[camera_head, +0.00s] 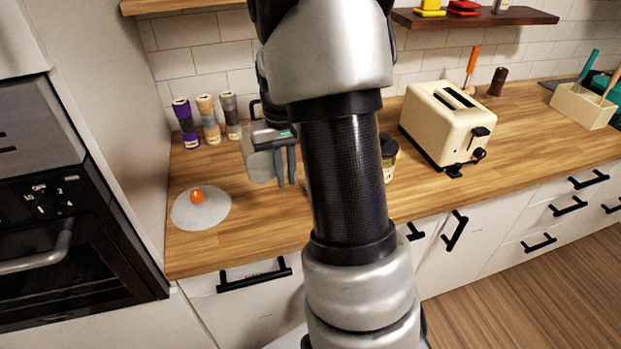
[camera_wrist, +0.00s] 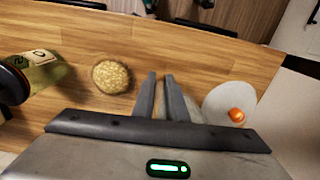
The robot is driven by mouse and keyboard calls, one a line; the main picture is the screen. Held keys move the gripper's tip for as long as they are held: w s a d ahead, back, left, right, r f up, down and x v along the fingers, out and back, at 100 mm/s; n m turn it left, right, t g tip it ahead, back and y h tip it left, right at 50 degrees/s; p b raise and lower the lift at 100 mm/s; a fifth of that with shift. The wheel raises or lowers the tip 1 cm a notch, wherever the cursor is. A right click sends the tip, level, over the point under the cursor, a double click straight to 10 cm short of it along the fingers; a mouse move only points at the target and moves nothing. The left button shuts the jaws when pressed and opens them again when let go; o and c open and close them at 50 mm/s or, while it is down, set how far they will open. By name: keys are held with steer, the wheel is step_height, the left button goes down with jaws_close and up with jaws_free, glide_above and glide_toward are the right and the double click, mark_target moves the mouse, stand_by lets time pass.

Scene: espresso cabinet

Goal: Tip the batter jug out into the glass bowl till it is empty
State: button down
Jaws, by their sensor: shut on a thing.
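My gripper (camera_head: 286,165) is in front of the back wall, left of my arm in the head view. Its fingers (camera_wrist: 160,92) are close together in the wrist view. A pale grey-green jug (camera_head: 259,166) is at the fingers and looks roughly upright. My gripper is shut on it, though the grip itself is mostly hidden. In the wrist view a round vessel (camera_wrist: 112,75), seemingly the glass bowl, stands left of the fingers with pale yellow, lumpy contents. My arm hides most of it in the head view. The jug's inside is not visible.
Several spice grinders (camera_head: 208,118) stand by the wall. A dark-lidded jar (camera_head: 390,160) and a cream toaster (camera_head: 447,122) stand right of my arm.

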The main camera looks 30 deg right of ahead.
steer(key=w+d+r+n+p, duration=0.2)
steer(key=w+d+r+n, duration=0.15)
steer(key=d, duration=0.65)
steer(key=w+d+r+n+p, duration=0.2)
steer(key=w+d+n, duration=0.25)
steer(key=d, duration=0.45)
steer(key=s+d+r+n+p, duration=0.1)
steer(key=s+d+n, duration=0.1)
steer(key=d, duration=0.7)
steer(key=s+d+n+p, duration=0.1)
steer(key=s+d+n, duration=0.2)
steer(key=d, duration=0.6)
steer(key=shift+s+r+n+p, duration=0.35)
steer(key=shift+n, duration=0.05)
steer(key=a+r+h, duration=0.5)
steer(key=h, duration=0.3)
steer(key=shift+a+r, duration=0.15)
steer(key=shift+a, duration=0.05)
